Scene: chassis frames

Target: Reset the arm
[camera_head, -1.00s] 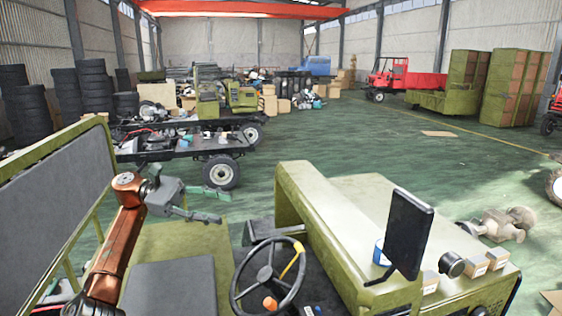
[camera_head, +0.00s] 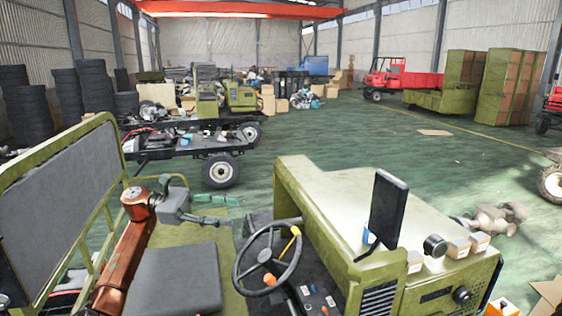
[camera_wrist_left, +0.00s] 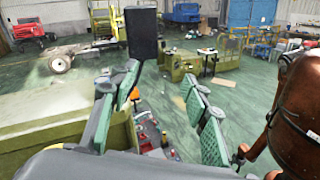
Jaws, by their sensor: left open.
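My left arm comes in from the lower left in the head view, with a copper-coloured link. Its gripper (camera_head: 212,210) is open and empty, pointing right above the green cab floor and the dark seat. In the left wrist view the two green-padded fingers (camera_wrist_left: 160,115) stand wide apart with nothing between them. The steering wheel (camera_head: 268,258) with an orange knob is to the right of the gripper and apart from it. My right gripper is not in view.
A dark screen (camera_head: 384,215) stands on the green hood (camera_head: 350,205). Small boxes (camera_head: 459,248) sit at its front edge. A padded seat back (camera_head: 65,205) is at the left. A bare chassis (camera_head: 190,145) stands behind. Open green floor (camera_head: 400,150) lies beyond the hood.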

